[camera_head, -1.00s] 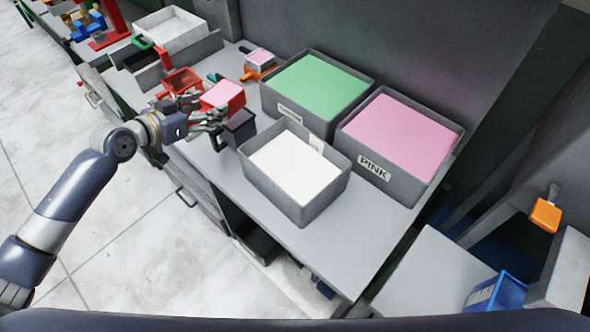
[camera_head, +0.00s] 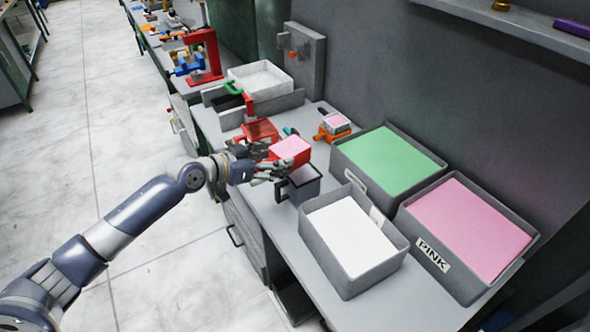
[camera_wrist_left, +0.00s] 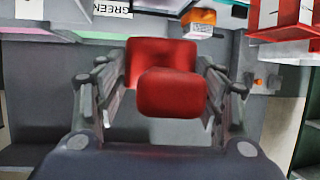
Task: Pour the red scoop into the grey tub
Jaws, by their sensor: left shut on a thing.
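The red scoop (camera_head: 290,158) holds pink material, with its pink top facing up in the head view. My left gripper (camera_head: 278,170) is shut on the scoop, whose red back and grip also show between the fingers in the left wrist view (camera_wrist_left: 171,93). A small dark grey tub (camera_head: 307,190) with a handle stands on the bench just in front of the scoop. The scoop overlaps its far edge in the picture; I cannot tell the height gap. The tub's inside looks dark. My right gripper is not in view.
Large grey bins hold white (camera_head: 344,283), green (camera_head: 341,166) and pink (camera_head: 456,286) material right of the tub. A red open box (camera_head: 260,131) and an orange scoop with pink (camera_head: 327,136) stand behind. Bare bench top (camera_head: 300,258) lies at the front.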

